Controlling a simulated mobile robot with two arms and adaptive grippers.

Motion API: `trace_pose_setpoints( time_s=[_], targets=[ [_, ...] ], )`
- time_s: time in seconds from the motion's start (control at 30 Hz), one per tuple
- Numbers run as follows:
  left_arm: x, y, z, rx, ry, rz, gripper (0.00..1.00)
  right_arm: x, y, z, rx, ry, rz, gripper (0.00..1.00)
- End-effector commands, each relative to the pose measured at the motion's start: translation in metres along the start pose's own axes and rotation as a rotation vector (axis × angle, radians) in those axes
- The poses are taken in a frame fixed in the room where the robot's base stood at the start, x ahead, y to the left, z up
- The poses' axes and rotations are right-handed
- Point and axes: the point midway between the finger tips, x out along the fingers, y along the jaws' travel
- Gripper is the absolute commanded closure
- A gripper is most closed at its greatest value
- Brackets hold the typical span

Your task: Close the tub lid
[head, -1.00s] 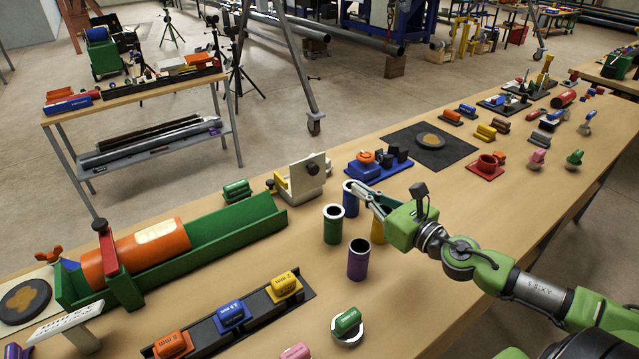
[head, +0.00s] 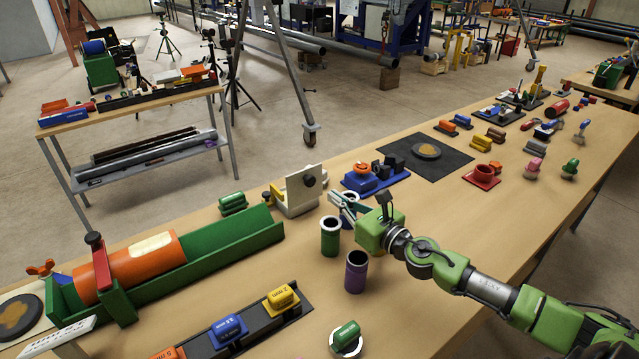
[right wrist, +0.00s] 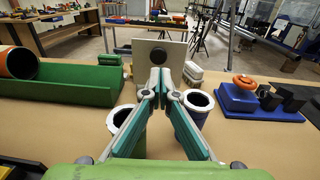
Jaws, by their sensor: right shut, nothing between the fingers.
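The cream tub (head: 292,207) stands behind the pipe cups on the bench. Its lid (head: 308,192), a pale flat plate with a black knob, stands upright, so the tub is open. In the right wrist view the lid (right wrist: 141,54) is just beyond the fingertips and hides most of the tub. My right gripper (head: 334,198) is just right of the lid, above the blue cup. In the right wrist view its fingers (right wrist: 160,82) meet at the tips in front of the lid's lower part, empty. Whether they touch the lid, I cannot tell. My left gripper is out of view.
A green cup (head: 330,240), a blue cup (right wrist: 198,102) and a purple cup (head: 355,273) stand close around the right gripper. A green trough (head: 230,247) with an orange pipe lies left of the tub. A blue block (head: 372,182) with an orange ring sits to the right.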

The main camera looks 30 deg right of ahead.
Motion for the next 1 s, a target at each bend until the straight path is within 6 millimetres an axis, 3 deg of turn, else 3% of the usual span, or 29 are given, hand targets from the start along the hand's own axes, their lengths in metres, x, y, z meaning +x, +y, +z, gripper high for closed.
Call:
trace_pose_setpoints(
  time_s=[0.4, 0.6, 1.0],
  targets=[
    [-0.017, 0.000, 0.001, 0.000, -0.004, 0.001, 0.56, 0.061, 0.001, 0.002, 0.001, -0.003, 0.000, 1.00],
    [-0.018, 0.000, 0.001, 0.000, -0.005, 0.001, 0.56, 0.070, 0.001, 0.000, 0.000, 0.000, 0.002, 1.00],
    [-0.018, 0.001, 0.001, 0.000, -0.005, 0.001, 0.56, 0.070, 0.000, 0.001, -0.001, 0.002, 0.002, 1.00]
  ],
)
